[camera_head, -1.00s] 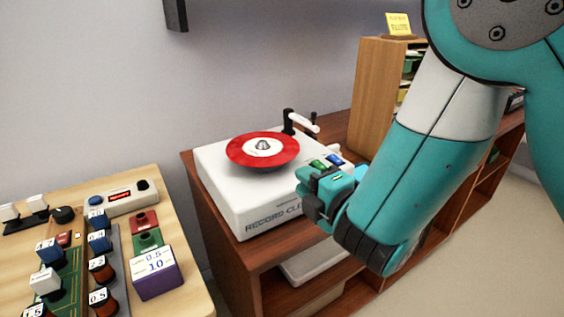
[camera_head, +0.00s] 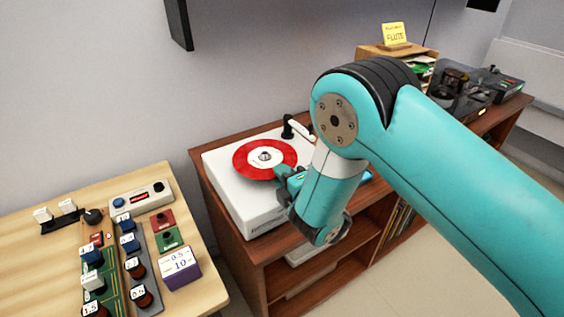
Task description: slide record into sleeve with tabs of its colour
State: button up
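A red record (camera_head: 245,166) with a white label lies flat on the white record cleaner (camera_head: 233,195), around its metal centre knob. My gripper (camera_head: 281,176) is at the record's right front edge. I cannot tell whether it touches the record or whether its fingers are apart, as they are small and partly hidden by my wrist. A wooden rack (camera_head: 372,54) stands at the back right, mostly behind my arm. Something green (camera_head: 421,67) shows in it; I cannot make out sleeves or tab colours. A yellow card (camera_head: 394,33) reading "FLUTE" stands on top.
The cleaner's black and white arm (camera_head: 290,128) stands behind the record. A pale workbench (camera_head: 52,207) with blocks and a purple box (camera_head: 180,268) is at the left. A dark machine (camera_head: 458,88) sits at the far right. A dark panel (camera_head: 180,23) hangs on the wall.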

jog(key=shift+w+a+p, duration=0.15)
jog(key=shift+w+p, duration=0.05)
jog(key=shift+p, duration=0.3)
jog(key=shift+f, duration=0.1)
jog(key=shift+c, duration=0.4)
grip_shut()
jog(key=shift+r+p, duration=1.65)
jog(key=shift+f, duration=0.1)
